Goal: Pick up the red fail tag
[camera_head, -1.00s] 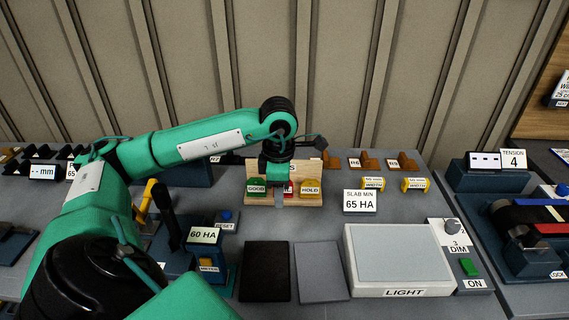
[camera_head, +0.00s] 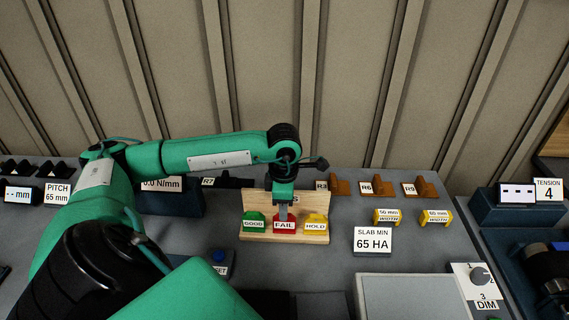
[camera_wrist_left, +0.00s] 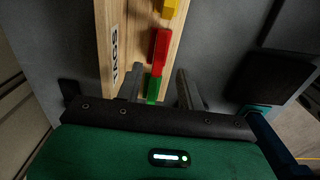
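The red fail tag (camera_head: 284,226) sits in a wooden rack (camera_head: 315,238), between the green GOOD tag (camera_head: 253,224) and the yellow HOLD tag (camera_head: 316,223). My left gripper (camera_head: 283,214) points down at the red tag, its tip just above the FAIL label in the head view. In the left wrist view its two fingers (camera_wrist_left: 160,72) are apart with nothing gripped. There the red tag (camera_wrist_left: 160,48) shows beyond the fingertips and the green tag (camera_wrist_left: 153,88) shows between the fingers. Whether a finger touches a tag is not clear. My right gripper is out of view.
A SLAB MIN sign (camera_head: 372,241) and yellow width blocks (camera_head: 387,216) stand right of the rack. Brown R-labelled pieces (camera_head: 383,186) stand behind. A light panel (camera_head: 418,296) lies at front right. Grey bench between them is clear.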

